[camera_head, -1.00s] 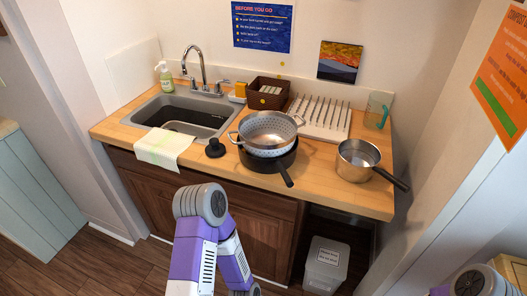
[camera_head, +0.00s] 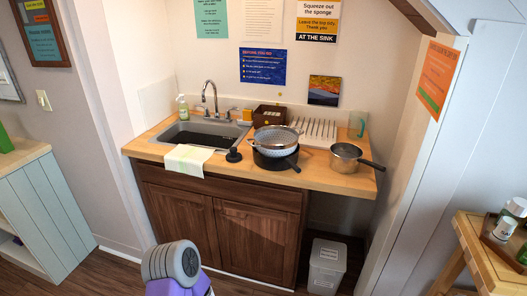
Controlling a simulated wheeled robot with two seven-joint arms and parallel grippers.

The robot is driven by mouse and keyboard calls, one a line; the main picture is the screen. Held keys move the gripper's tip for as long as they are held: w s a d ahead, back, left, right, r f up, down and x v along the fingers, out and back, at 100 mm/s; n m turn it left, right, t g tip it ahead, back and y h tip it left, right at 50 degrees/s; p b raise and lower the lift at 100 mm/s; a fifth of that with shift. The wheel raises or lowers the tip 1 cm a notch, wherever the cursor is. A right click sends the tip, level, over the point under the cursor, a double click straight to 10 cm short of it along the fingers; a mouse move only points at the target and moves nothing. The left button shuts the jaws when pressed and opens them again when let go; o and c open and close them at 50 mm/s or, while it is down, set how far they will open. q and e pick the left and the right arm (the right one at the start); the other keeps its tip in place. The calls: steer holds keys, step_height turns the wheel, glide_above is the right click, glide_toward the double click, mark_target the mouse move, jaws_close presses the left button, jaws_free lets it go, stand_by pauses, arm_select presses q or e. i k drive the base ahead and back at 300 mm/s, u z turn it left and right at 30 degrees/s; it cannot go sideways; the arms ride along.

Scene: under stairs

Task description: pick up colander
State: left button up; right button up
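The colander (camera_head: 275,138) is a grey metal bowl with holes and two loop handles. It sits on a black pan (camera_head: 276,160) on the wooden counter, right of the sink. Part of my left arm shows at the bottom of the view, well short of the counter. Neither of my grippers is in view.
The sink (camera_head: 203,135) with its faucet is left of the colander, with a towel (camera_head: 188,160) over the counter edge. A black plunger-like object (camera_head: 233,155), a saucepan (camera_head: 345,157), a dish rack (camera_head: 317,132) and a brown basket (camera_head: 268,116) stand around it. A bin (camera_head: 326,265) is below; a wooden table (camera_head: 483,262) is at right.

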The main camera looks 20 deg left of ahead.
mark_target(272, 142)
steer(key=u, duration=0.55)
steer(key=i, duration=0.75)
steer(key=u, duration=0.25)
